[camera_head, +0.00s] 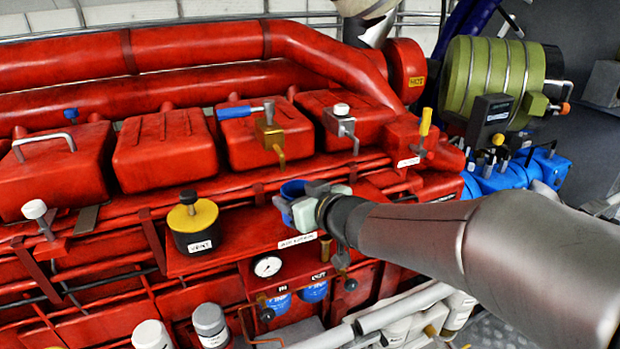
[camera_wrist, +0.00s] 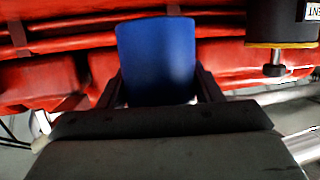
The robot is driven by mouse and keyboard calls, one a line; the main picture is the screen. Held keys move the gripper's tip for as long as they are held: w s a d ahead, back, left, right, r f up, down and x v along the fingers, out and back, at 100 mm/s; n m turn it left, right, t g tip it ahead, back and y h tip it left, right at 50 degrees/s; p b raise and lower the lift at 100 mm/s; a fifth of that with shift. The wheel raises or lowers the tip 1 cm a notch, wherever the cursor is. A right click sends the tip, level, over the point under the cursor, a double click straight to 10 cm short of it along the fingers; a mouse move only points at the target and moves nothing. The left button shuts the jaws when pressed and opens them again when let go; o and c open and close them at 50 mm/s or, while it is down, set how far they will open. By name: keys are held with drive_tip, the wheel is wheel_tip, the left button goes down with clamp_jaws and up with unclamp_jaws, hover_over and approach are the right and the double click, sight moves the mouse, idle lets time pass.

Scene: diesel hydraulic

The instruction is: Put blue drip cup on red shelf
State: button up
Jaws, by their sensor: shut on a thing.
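The blue drip cup (camera_head: 291,189) is held in my gripper (camera_head: 304,206), with pale jaw parts around it. In the wrist view the blue cup (camera_wrist: 158,58) sits between the two dark fingers of my gripper (camera_wrist: 160,88), which are shut on it. The red shelf (camera_head: 245,240) juts from the front of the red engine. The cup shows at its right part, over or near the shelf edge; I cannot tell whether it touches. The cup's lower part is hidden by the gripper in the head view.
A yellow-topped black vent pot (camera_head: 193,224) stands on the shelf's left part; bare shelf lies between it and my gripper. A gauge (camera_head: 267,266) and blue filters (camera_head: 314,291) hang below. A brass valve lever (camera_head: 270,138) is above.

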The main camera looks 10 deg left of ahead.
sight(290, 187)
drive_tip(key=w+a, duration=0.3)
drive_tip(key=shift+w+a, duration=0.25)
drive_tip(key=shift+a, duration=0.1)
drive_tip(key=f, duration=0.3)
drive_tip(key=shift+w+a, duration=0.3)
drive_tip(key=shift+d+f, duration=0.1)
drive_tip(key=shift+f, duration=0.15)
drive_tip(key=shift+f, duration=0.15)
drive_tip(key=o, duration=1.1)
drive_tip(key=shift+c, duration=0.2)
